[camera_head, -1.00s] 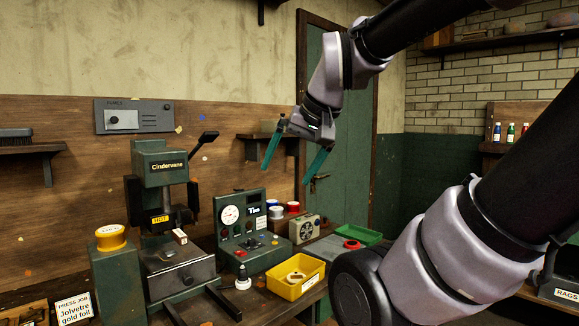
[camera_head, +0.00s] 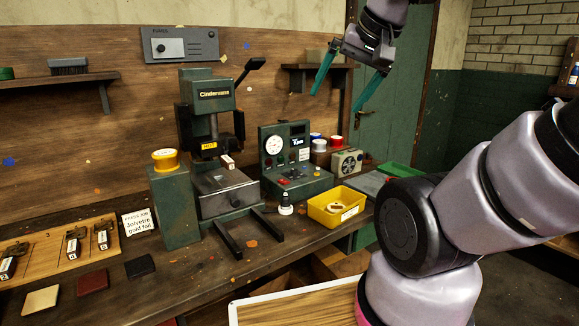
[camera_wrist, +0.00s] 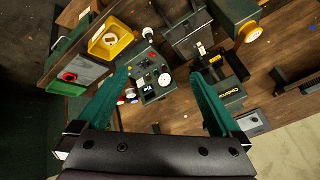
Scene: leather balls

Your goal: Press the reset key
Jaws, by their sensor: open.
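A green control box (camera_head: 297,160) with a round dial, a small display, a red button and other small knobs stands on the bench, right of the press. Its panel also shows in the wrist view (camera_wrist: 152,78), near the left finger. I cannot tell which control is the reset key; the labels are too small to read. My gripper (camera_head: 334,90) is open and empty, with teal fingers pointing down, in the air above and right of the box. In the wrist view my gripper (camera_wrist: 160,95) has its fingers spread wide, touching nothing.
The dark green press (camera_head: 207,115), marked HOT, stands left of the box. A yellow tray (camera_head: 336,206) and a small white-bodied bottle (camera_head: 286,203) sit in front of it. A wall shelf (camera_head: 318,68) sits behind.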

